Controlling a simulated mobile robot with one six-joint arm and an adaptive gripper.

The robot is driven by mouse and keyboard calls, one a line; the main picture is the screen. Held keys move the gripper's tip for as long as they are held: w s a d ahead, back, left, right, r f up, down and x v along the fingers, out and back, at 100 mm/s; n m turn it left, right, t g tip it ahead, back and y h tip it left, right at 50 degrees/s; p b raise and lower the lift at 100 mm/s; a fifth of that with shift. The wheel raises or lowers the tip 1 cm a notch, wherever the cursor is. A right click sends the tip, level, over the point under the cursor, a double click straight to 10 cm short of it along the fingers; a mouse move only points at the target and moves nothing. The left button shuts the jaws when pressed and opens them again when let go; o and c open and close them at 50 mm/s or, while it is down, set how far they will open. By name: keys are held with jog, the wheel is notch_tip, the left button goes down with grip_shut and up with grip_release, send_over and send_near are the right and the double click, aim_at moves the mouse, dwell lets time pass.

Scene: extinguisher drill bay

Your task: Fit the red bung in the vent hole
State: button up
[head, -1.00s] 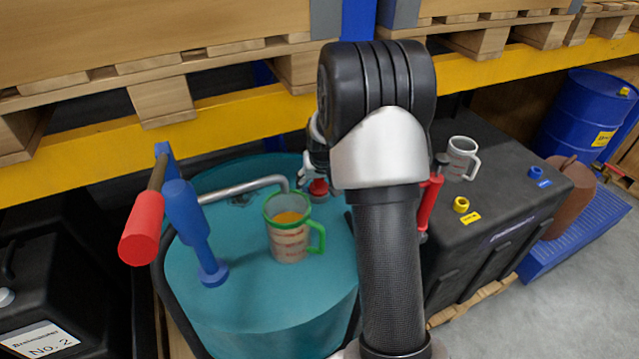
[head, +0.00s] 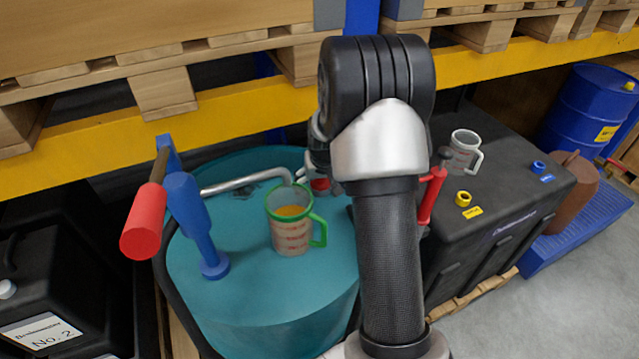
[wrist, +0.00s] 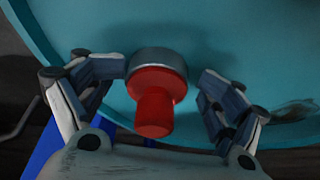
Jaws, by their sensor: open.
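The red bung (wrist: 153,108) stands at a grey collar (wrist: 157,61) on top of the teal drum (wrist: 215,25). It has a wide red flange and a narrower red knob. How deep it sits in the collar cannot be told, and any hole there is hidden. My gripper (wrist: 165,73) is open, with one finger on each side of the bung and collar and a gap on both sides. In the head view the bung (head: 319,184) shows only as a small red patch, partly covered by my gripper.
A green-rimmed measuring jug (head: 291,235) and a bent grey pipe (head: 240,185) are close by on the drum. A blue-and-red hand pump (head: 197,225) stands at left. A yellow rack beam (head: 90,140) runs behind.

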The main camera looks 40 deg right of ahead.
jog(key=o, duration=0.4)
jog(key=shift+w+r, duration=0.1)
jog(key=shift+r, duration=0.05)
jog(key=shift+c, duration=0.2)
jog(key=shift+d, duration=0.1)
jog(key=shift+r, duration=0.1)
jog(key=shift+p+v, duration=2.45)
jog(key=shift+v, duration=1.95)
